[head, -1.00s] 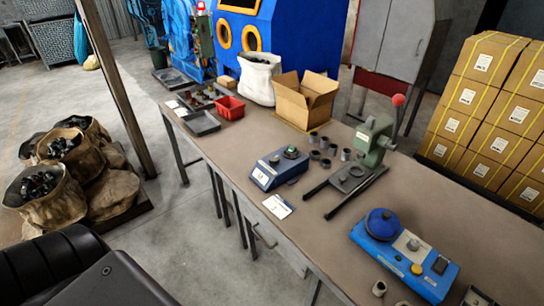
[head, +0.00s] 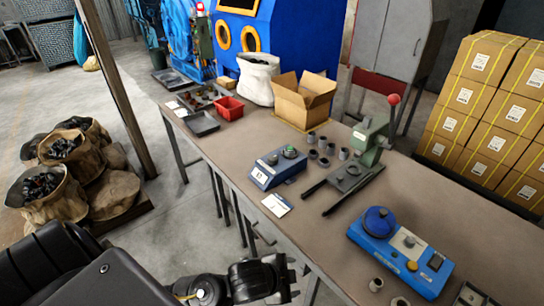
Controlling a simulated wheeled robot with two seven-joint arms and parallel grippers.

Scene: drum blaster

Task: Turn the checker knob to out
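Two blue devices stand on the workbench, and I cannot tell by any label which is the checker. The larger one (head: 388,262) is at the front right, with a blue dome, a grey knob (head: 409,241), a yellow button and a dark panel. The smaller one (head: 277,168) is mid-bench, with a small display and a dark round top with green on it. My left arm's black end, with the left gripper (head: 280,278), shows at the bottom centre, in front of the bench edge and left of the larger device. Its fingers are not clear. My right gripper is out of view.
A green press (head: 370,142) with a red-balled lever stands behind the devices. Grey cylinders (head: 322,162), a card (head: 277,205), an open cardboard box (head: 303,101) and a red bin (head: 230,108) are on the bench (head: 310,240). Small cups stand near the front edge.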

